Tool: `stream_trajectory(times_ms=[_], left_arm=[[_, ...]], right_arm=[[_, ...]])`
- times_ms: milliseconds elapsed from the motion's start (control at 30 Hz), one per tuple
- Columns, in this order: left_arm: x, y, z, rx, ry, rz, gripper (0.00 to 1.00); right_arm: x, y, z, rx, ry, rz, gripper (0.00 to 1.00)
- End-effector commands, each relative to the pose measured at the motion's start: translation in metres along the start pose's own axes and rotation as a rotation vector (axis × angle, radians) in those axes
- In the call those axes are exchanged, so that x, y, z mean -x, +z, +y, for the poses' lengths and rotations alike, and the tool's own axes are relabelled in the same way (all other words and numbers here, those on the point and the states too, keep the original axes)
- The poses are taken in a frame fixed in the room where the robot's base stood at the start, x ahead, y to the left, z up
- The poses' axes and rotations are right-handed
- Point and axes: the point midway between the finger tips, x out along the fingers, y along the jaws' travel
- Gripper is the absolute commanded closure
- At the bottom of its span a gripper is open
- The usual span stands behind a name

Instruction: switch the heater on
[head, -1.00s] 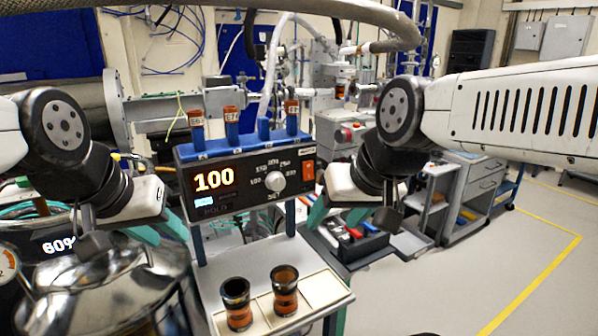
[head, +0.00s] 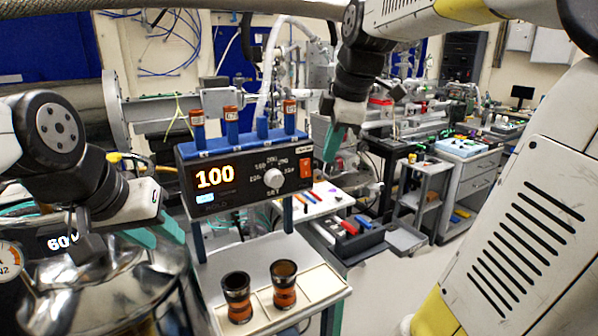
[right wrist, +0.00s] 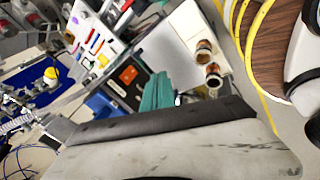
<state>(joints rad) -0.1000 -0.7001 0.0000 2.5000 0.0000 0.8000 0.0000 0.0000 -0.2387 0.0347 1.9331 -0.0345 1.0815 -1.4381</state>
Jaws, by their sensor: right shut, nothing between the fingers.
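The heater box (head: 240,180) has a lit orange "100" display, a small lit blue patch below it, and a round white knob (head: 273,178). An orange rocker switch (head: 306,168) is at the right end of its face; its position is too small to tell. My right gripper (head: 333,150) is shut and empty, its teal fingers pointing down just right of the switch and apart from it in the picture. Its fingers (right wrist: 157,92) also show in the right wrist view. My left gripper (head: 165,237) is low, left of the heater; its finger gap is unclear.
Several capped vials stand along the heater's blue top (head: 262,137). Two amber vials (head: 237,298) stand on the white shelf (head: 322,288) below. A shiny metal vessel (head: 110,280) is under my left gripper. A tool tray (head: 350,240) lies behind right.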

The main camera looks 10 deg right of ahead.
Motion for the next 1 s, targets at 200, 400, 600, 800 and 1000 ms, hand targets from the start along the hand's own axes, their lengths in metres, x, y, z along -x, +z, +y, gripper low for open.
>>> stream_trajectory(times_ms=[200, 400, 600, 800, 1000], left_arm=[[0.000, 0.000, 0.000, 0.000, 0.000, 0.000, 0.64], [0.000, 0.000, 0.000, 0.000, 0.000, 0.000, 0.64], [0.000, 0.000, 0.000, 0.000, 0.000, 0.000, 0.64], [0.000, 0.000, 0.000, 0.000, 0.000, 0.000, 0.64], [0.000, 0.000, 0.000, 0.000, 0.000, 0.000, 0.64]], right_arm=[[-0.004, 0.005, 0.036, 0.331, -0.044, -0.008, 1.00], [-0.006, 0.007, 0.047, 0.455, -0.060, -0.007, 1.00], [-0.006, 0.007, 0.048, 0.466, -0.061, -0.007, 1.00], [-0.008, 0.007, 0.047, 0.465, -0.061, -0.007, 1.00], [-0.033, 0.007, 0.045, 0.464, -0.064, -0.006, 1.00]])
